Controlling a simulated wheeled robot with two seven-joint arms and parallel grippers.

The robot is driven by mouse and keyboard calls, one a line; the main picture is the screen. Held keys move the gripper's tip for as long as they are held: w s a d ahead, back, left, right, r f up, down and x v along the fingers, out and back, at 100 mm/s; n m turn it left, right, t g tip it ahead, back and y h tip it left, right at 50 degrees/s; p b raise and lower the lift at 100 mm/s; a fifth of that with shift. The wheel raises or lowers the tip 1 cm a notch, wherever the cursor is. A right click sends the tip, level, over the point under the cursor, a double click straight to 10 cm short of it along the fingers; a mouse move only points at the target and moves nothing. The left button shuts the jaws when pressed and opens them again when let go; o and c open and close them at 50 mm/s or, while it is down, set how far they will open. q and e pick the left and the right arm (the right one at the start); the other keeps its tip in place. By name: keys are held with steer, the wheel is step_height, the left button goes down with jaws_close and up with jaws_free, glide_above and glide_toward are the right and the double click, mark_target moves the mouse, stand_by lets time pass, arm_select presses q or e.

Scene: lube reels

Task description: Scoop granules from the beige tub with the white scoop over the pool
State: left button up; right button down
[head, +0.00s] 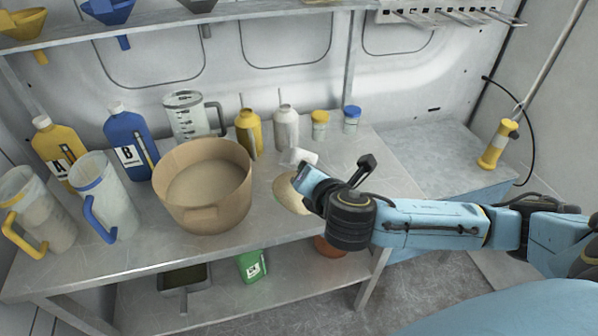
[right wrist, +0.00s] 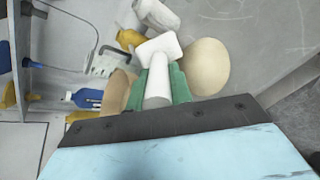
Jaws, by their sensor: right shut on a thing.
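The beige tub (head: 225,207) stands on the grey bench left of my right gripper, with pale granules (head: 203,183) inside. Part of its tan wall shows in the right wrist view (right wrist: 118,92). My right gripper (head: 305,172) is shut on the white scoop (head: 299,156), and its green fingers (right wrist: 160,84) grip the handle in the right wrist view. The scoop is right of the tub and apart from it. The beige, roundish pool (head: 288,192) lies on the bench by my right gripper, which partly hides it; it shows more fully in the right wrist view (right wrist: 205,67). My left gripper is out of view.
Yellow bottle A (head: 57,150), blue bottle B (head: 128,143), two jugs with handles and a clear measuring jug (head: 188,116) stand around the tub. A yellow can (head: 249,133), a grey can (head: 285,130) and two small jars stand behind. The bench's right part is clear.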

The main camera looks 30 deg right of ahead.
steer(key=p, duration=0.1)
steer(key=r+p, duration=0.1)
steer(key=g+p, duration=0.1)
steer(key=shift+w+d+r+m+y, duration=0.3)
steer(key=shift+d+r, duration=0.05)
steer(key=shift+w+d+g+p, duration=0.15)
steer(key=shift+g+p, duration=0.15)
steer(key=shift+p, duration=0.5)
steer(key=w+d+r+m+g+y+p, duration=0.3)
steer(key=w+d+r+g+y+p, duration=0.1)
steer(key=w+d+g+y+p, duration=0.2)
steer(key=shift+w+d+r+g+p, duration=0.15)
steer(key=shift+w+d+g+p, duration=0.2)
steer(key=shift+w+d, duration=0.65)
steer(key=shift+s+d, duration=0.15)
steer(key=shift+r, duration=2.05)
